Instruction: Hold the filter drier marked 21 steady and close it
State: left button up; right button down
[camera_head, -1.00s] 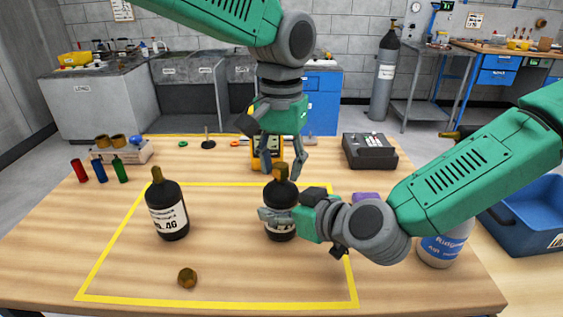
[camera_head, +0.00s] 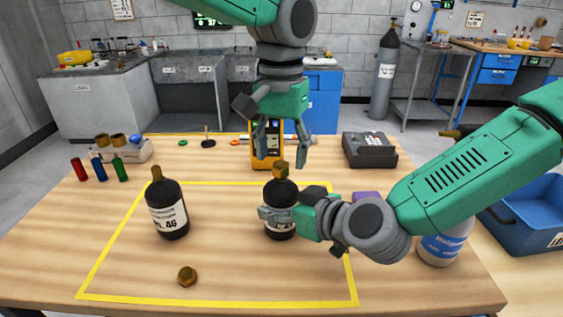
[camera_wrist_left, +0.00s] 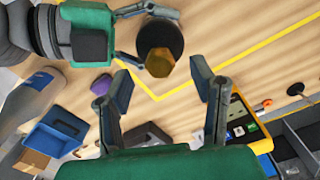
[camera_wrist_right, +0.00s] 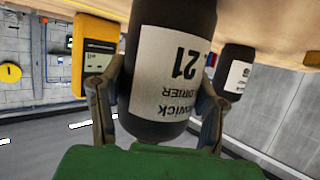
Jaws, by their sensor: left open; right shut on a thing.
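The filter drier marked 21 (camera_head: 281,192) stands upright on the table, a black bottle shape with a white label; the number 21 shows in the right wrist view (camera_wrist_right: 178,70). A brass hex cap (camera_head: 281,171) sits on its top, also seen from above in the left wrist view (camera_wrist_left: 160,62). My right gripper (camera_head: 268,215) is shut around the drier's body from the right. My left gripper (camera_head: 283,158) is open and empty, pointing down above and slightly behind the cap, apart from it. In the left wrist view its fingers (camera_wrist_left: 168,98) are spread with table between them.
Another drier marked 46 (camera_head: 168,208) stands at the left with a brass-coloured top. A loose brass nut (camera_head: 187,276) lies at the front inside the yellow tape outline. A yellow meter (camera_head: 264,148) stands behind. A blue-labelled bottle (camera_head: 441,246) stands under my right arm.

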pick_arm(q)
notch_tip(320, 180, up, 10)
jog(key=shift+f, duration=0.2)
jog(key=shift+w, duration=0.1)
pick_arm(e)
jog(key=shift+c, duration=2.3)
grip_release()
jog(key=shift+d, duration=0.1)
jog(key=v, duration=1.1)
jog(key=shift+s+d+r, duration=0.2)
jog(key=shift+s+d, duration=0.05)
